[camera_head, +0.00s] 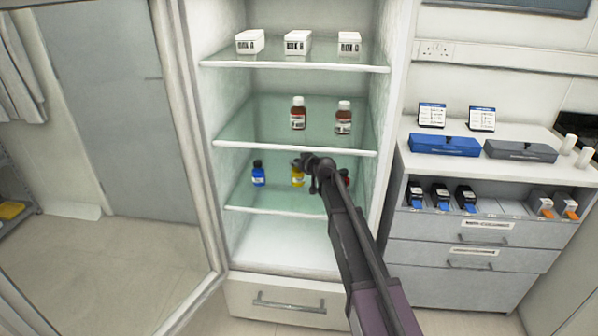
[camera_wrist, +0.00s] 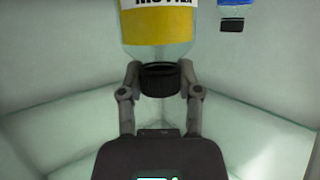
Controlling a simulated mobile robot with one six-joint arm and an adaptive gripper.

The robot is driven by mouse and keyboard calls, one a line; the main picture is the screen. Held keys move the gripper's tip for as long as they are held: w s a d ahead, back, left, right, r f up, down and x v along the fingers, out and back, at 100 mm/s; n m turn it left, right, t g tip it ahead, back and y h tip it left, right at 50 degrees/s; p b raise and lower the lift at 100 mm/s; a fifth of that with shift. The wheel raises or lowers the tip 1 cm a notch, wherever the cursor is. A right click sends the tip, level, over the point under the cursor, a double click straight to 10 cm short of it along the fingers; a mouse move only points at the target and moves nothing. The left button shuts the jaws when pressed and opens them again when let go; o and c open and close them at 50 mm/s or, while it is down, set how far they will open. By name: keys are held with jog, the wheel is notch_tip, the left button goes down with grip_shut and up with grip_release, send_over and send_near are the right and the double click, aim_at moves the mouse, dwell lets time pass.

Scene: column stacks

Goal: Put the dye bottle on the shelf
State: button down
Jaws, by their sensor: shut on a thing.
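The dye bottle with yellow contents (camera_head: 297,177) is upright at the lowest glass shelf (camera_head: 275,198) of the open cabinet. In the wrist view its yellow label (camera_wrist: 158,27) is at the top and its black cap (camera_wrist: 160,79) points down the picture. My gripper (camera_head: 303,163) is shut on the cap, with one finger on each side. A blue dye bottle (camera_head: 258,174) stands to the left; it also shows at the top right of the wrist view (camera_wrist: 236,12). A red bottle (camera_head: 346,178) is mostly hidden behind my arm. I cannot tell whether the yellow bottle touches the glass.
The shelf above holds two brown bottles (camera_head: 298,113); the top shelf holds white boxes (camera_head: 297,43). The cabinet door (camera_head: 120,130) stands open at the left. A drawer unit (camera_head: 470,235) with blue and grey cases (camera_head: 444,145) is at the right.

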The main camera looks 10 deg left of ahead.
jog(key=shift+f, duration=0.1)
jog(key=shift+f+b, duration=1.7)
jog(key=shift+b, duration=0.05)
jog(key=shift+f, duration=0.15)
jog(key=shift+c, duration=1.5)
grip_release()
jog(key=shift+r, duration=0.2)
jog(key=shift+s+d+r, duration=0.1)
jog(key=shift+s+r, duration=0.05)
jog(key=shift+s, duration=0.05)
jog(key=p+v, duration=0.4)
jog(key=v, duration=0.7)
jog(key=shift+s+d+p, duration=0.15)
jog(key=shift+s+p, duration=0.1)
jog(key=shift+p, duration=0.05)
